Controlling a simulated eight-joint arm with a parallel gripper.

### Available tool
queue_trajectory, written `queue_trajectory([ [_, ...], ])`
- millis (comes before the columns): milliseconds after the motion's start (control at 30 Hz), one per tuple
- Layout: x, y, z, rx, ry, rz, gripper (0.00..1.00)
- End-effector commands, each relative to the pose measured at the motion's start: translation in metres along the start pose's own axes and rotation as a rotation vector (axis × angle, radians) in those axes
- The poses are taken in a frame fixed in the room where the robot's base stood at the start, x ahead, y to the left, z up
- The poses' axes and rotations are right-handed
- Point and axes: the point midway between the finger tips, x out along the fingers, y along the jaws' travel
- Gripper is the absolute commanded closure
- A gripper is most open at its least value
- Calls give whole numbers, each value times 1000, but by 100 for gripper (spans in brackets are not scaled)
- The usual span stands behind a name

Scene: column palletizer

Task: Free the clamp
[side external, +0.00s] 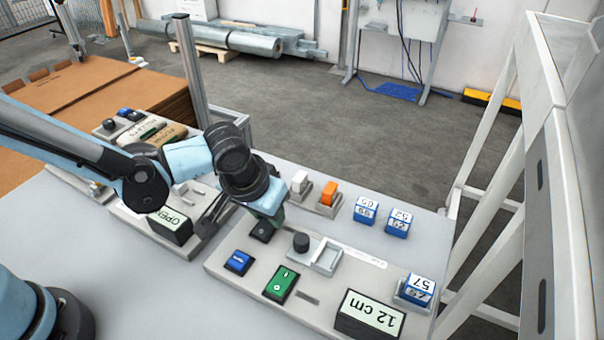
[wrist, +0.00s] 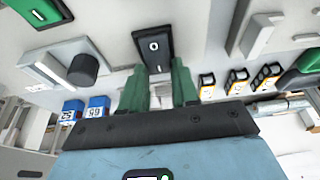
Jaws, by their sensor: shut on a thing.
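My gripper (side external: 266,216) is low over the near control panel (side external: 222,268), reaching down to a black rocker switch (side external: 261,234). In the wrist view the switch (wrist: 153,45) carries a white O, and my two green fingers (wrist: 157,78) stand at either side of its lower end. The fingers are shut on it, though the contact itself is partly hidden. A display reading OPEN (side external: 170,226), upside down, is on the panel to the left. I cannot make out which part is the clamp.
A green rocker (side external: 281,283), a blue button (side external: 237,262) and a 12 cm display (side external: 370,314) are in front. Numbered blue cubes (side external: 397,222) stand behind on the right.

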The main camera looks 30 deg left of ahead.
Motion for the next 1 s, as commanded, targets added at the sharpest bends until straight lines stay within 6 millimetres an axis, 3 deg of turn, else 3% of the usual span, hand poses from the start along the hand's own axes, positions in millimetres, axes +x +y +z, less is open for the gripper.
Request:
queue_trajectory([
  [67, 0, 0, 0, 0, -1, -1, 100],
  [100, 0, 0, 0, 0, -1, -1, 64],
  [233, 0, 0, 0, 0, -2, -1, 45],
  [667, -7, 0, 0, 1, -2, 0, 45],
  [1000, -52, 0, 1, 2, -2, 0, 45],
])
